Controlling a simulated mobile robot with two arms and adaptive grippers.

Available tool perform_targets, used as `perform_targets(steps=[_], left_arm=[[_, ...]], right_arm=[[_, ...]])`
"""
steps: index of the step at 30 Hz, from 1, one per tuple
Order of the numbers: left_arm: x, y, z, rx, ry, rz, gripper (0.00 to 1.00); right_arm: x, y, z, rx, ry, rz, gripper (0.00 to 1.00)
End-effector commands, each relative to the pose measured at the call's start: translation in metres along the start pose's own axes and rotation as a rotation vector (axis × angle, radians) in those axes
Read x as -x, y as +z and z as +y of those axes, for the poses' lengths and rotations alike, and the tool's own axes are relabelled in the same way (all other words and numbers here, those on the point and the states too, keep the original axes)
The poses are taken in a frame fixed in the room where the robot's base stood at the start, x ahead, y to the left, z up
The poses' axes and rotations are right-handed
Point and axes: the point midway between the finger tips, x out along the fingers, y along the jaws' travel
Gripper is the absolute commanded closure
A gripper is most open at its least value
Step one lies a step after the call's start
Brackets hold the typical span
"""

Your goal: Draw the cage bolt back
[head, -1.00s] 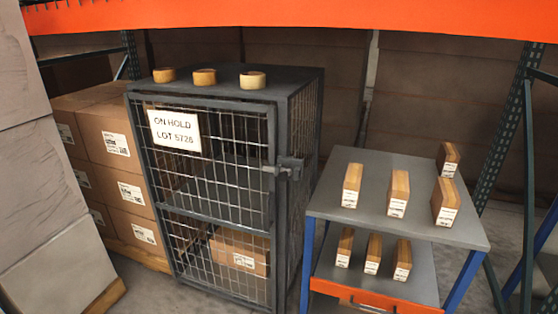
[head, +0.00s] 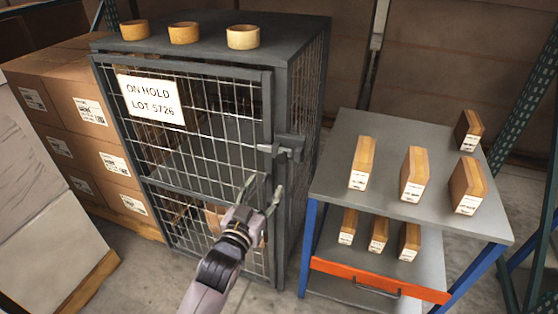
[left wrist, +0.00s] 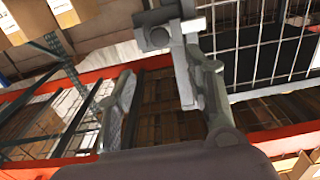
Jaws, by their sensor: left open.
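The grey cage bolt (head: 283,147) sits on the right edge of the cage's closed mesh door, at the corner post of the dark cage (head: 291,42). In the left wrist view the bolt (left wrist: 160,28) is large at the top, and a grey arm of it reaches down close to the right finger. My left gripper (head: 262,188) is open and empty, just below the bolt in the head view, its fingers pointing up towards it. It also shows open in the left wrist view (left wrist: 168,72). I cannot tell whether a finger touches the bolt. My right gripper is not in view.
A sign (head: 150,99) reading ON HOLD LOT 5726 hangs on the door. Several tape rolls (head: 243,37) stand on the cage. A grey cart (head: 330,180) with small boxes stands close on the right. Stacked cartons (head: 85,110) stand on the left.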

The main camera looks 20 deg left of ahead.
Motion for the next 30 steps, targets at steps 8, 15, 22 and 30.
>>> perform_targets(steps=[8,15,22,30], left_arm=[[-0.062,-0.002,0.000,-0.001,0.000,0.001,0.53],[-0.100,-0.001,0.000,-0.001,0.000,0.000,0.53],[-0.112,0.001,0.000,-0.001,0.000,-0.002,0.53],[-0.112,0.001,0.000,-0.001,0.001,-0.001,0.55]], right_arm=[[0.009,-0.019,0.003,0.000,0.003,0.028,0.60],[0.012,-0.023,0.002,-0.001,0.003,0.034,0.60],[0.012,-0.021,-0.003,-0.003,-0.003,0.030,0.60],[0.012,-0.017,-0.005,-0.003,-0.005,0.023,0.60]])
